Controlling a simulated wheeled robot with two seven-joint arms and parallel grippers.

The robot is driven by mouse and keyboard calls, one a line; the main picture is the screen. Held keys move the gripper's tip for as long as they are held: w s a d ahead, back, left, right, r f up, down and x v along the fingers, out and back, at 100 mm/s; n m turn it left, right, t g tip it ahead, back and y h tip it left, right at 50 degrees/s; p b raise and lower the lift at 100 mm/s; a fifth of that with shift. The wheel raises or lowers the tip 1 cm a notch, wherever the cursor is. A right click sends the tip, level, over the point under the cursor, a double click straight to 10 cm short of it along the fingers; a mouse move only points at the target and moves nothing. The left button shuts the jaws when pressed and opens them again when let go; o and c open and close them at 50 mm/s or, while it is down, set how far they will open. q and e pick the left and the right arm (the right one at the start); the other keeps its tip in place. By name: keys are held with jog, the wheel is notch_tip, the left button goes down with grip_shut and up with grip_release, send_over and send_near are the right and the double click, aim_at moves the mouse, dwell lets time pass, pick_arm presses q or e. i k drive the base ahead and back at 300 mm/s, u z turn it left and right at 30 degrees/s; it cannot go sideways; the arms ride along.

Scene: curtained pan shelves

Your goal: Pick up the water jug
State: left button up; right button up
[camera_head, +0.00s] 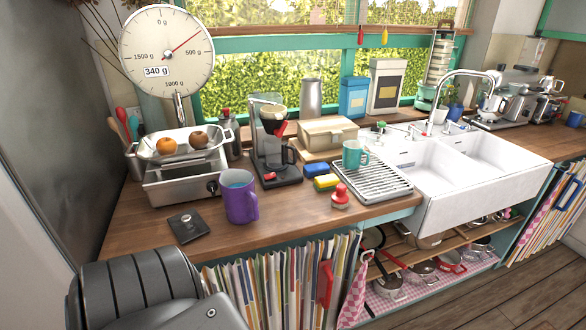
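A purple jug (240,198) with a handle on its right side stands upright on the wooden counter, left of centre. Its inside looks light blue; I cannot tell whether that is water. It is the likeliest water jug, though a tall grey metal pitcher (311,99) also stands on the window sill. Nothing is touching the purple jug. A dark, ribbed link of my own arm shows at the bottom left, in front of the counter. Neither of my grippers is in view.
A kitchen scale (168,52) with fruit in its pan stands behind left of the purple jug. A small dark plate (188,226) lies to its front left, a coffee maker (274,150) to its right. The sink (455,165) is further right.

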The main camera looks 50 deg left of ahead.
aim_at(241, 199)
jog(key=z, duration=0.05)
jog(key=i, duration=2.7)
jog(key=u, duration=2.95)
